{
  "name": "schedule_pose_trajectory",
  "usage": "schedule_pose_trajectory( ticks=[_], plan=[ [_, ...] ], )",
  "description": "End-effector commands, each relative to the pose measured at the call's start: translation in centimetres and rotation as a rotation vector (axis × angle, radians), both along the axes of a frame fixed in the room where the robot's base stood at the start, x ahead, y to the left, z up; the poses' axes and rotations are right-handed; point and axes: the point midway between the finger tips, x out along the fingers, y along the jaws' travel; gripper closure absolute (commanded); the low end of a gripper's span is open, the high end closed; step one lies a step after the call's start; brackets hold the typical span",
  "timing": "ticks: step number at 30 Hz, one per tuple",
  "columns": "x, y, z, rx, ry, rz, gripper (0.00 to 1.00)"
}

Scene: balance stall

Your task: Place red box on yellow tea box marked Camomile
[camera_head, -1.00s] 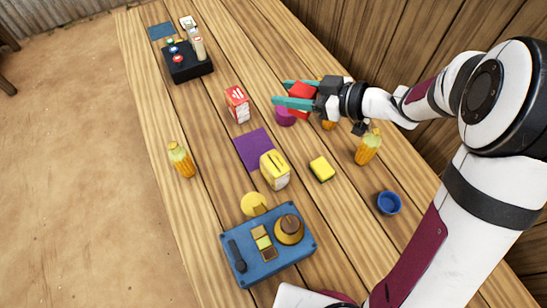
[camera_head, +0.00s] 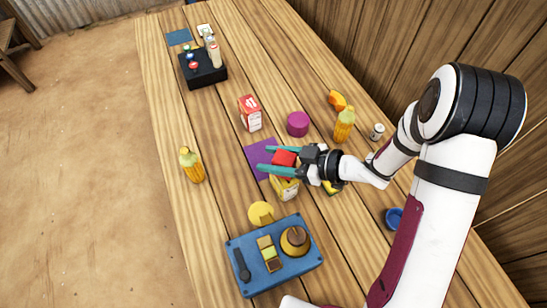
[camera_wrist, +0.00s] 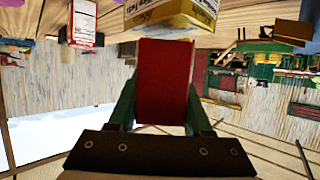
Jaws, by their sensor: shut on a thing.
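My gripper (camera_head: 282,162) has its teal fingers shut on a red box (camera_head: 284,157). The red box also shows between the fingers in the wrist view (camera_wrist: 164,82). The yellow tea box (camera_head: 284,188) stands on the table, partly hidden by my gripper in the head view. In the wrist view a yellow box with printed text (camera_wrist: 172,14) shows just beyond the red box, cut off at the top edge. The red box appears above or beside the yellow tea box; I cannot tell whether they touch.
A purple square (camera_head: 257,154) lies under my fingers. A red-and-white box (camera_head: 250,113), a magenta cylinder (camera_head: 298,124) and bottles (camera_head: 344,125) (camera_head: 191,165) stand around. A blue scale-like device (camera_head: 273,254) is at the front. A yellow sponge-like block (camera_head: 331,188) is partly hidden.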

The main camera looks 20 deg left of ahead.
Motion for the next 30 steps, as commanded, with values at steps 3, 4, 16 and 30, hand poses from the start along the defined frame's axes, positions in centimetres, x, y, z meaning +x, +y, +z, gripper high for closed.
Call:
schedule_pose_trajectory(
  ticks=[3,4,16,30],
  plan=[
    [0.0,0.0,-0.6,0.001,-0.001,-0.001,1.0],
    [0.0,0.0,-0.6,0.001,-0.001,-0.001,1.0],
    [0.1,0.0,-0.9,0.001,-0.001,-0.001,0.25],
    [0.2,-1.9,0.3,0.002,-0.004,-0.006,0.2]
  ],
)
